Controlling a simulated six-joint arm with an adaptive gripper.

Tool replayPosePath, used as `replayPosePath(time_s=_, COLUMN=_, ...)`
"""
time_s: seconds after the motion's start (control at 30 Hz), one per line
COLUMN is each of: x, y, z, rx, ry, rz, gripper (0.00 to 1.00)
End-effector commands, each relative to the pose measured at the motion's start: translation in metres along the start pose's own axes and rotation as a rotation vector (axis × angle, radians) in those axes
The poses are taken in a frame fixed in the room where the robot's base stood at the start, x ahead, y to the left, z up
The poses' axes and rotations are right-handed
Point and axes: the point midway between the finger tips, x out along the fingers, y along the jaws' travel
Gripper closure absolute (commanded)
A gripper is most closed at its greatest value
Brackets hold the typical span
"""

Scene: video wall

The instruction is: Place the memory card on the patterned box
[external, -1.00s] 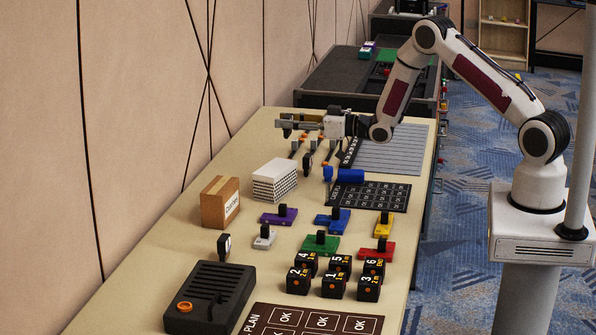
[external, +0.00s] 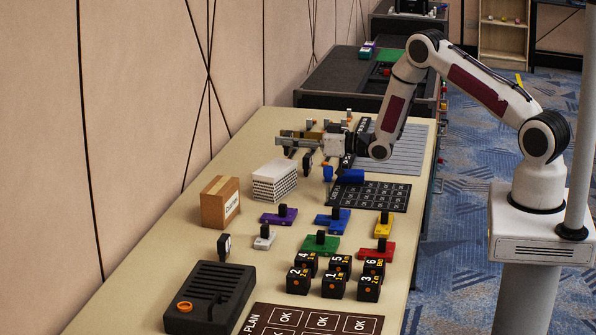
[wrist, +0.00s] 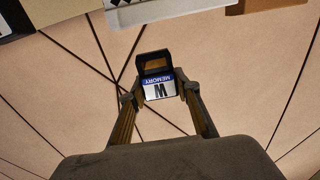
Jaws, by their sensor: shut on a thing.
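In the wrist view, the memory card (wrist: 159,90), dark with a white and blue label, is pinched between the two fingertips of my gripper (wrist: 160,92). In the external view my gripper (external: 284,141) points left above the table, beyond the patterned box; the card is too small to make out surely there. The patterned box (external: 275,181), white-topped with a black-and-white patterned side, stands on the table nearer the camera. Part of it also shows at the top of the wrist view (wrist: 145,12). The card is apart from the box.
A brown cardboard box (external: 219,203) stands beside the patterned box. Coloured blocks with black knobs (external: 320,243), black numbered cubes (external: 336,284) and a black ribbed device (external: 209,298) stand nearer the camera. Small upright items stand below and behind my gripper. The wall bounds the table's left.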

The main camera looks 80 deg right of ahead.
Motion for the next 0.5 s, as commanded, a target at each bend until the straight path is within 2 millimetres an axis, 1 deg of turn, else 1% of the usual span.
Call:
replayPosePath(time_s=0.1, x=0.0, y=0.0, z=0.013, rx=0.002, ry=-0.001, rz=0.0, gripper=0.84)
replayPosePath(time_s=0.23, x=0.0, y=0.0, z=0.023, rx=0.001, ry=-0.001, rz=0.0, gripper=0.84)
replayPosePath(time_s=0.37, x=0.0, y=0.0, z=0.028, rx=0.0, ry=0.0, rz=0.0, gripper=0.84)
replayPosePath(time_s=0.5, x=0.0, y=0.0, z=0.029, rx=-0.001, ry=0.0, rz=0.0, gripper=0.84)
